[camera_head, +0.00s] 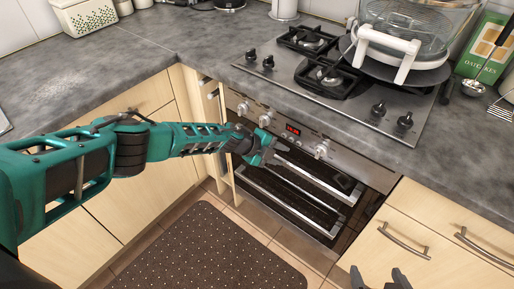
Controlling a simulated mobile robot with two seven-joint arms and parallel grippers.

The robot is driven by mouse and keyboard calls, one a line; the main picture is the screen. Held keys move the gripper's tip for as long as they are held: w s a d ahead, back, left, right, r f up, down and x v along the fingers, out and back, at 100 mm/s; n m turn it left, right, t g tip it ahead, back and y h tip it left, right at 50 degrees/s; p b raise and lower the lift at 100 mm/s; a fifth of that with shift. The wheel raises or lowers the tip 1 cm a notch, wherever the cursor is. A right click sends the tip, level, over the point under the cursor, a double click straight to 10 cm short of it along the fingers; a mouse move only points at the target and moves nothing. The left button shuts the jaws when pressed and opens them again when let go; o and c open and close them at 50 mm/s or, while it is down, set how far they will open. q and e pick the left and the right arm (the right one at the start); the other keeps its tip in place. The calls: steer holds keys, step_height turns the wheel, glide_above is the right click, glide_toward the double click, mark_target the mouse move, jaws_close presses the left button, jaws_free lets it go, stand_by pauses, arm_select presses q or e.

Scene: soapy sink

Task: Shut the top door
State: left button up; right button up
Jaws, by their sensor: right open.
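The oven (345,165) is set in the counter front, with a red display and white knobs on its panel. Its top door (318,182) is a dark panel with a pale bar along it, just below the control panel. The door seems to stand slightly out from the oven front, but I cannot tell how far. My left gripper (270,152) is at the left end of the top door, close to or touching it; its fingers are too small to read. My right gripper (380,279) is open and empty at the bottom edge, in front of the drawers.
A lower oven section with a metal bar (285,205) is below. A dotted brown mat (205,250) lies on the tiled floor. Drawers with metal handles (404,241) are right of the oven. A gas hob (330,75) with a glass pot (415,30) is above.

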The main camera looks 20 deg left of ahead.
arm_select(q)
steer(key=v, duration=0.9)
steer(key=shift+s+f, duration=0.35)
steer(key=shift+s, duration=0.05)
steer(key=s+d+r+n+t+h, duration=0.15)
steer(key=s+d+n, duration=0.35)
steer(key=d, duration=0.5)
steer(key=s+d+r+n+t+h, duration=0.1)
steer(key=s+d+n+h, duration=0.2)
steer(key=s+d, duration=0.55)
steer(key=s+a+f+n+y, duration=0.1)
steer(key=s+a+n+y, duration=0.2)
steer(key=a, duration=0.3)
steer(key=s+a+f+n+t+y, duration=0.1)
steer(key=s+a+f+n+y, duration=0.1)
steer(key=a+n, duration=0.3)
steer(key=s+a+f+n+t+y, duration=0.1)
steer(key=s+a+f+n+y, duration=0.1)
steer(key=s+a+n+y, duration=0.2)
steer(key=a+n+y, duration=0.1)
steer(key=a, duration=0.2)
steer(key=shift+s+a+f, duration=0.25)
steer(key=shift+s+a, duration=0.15)
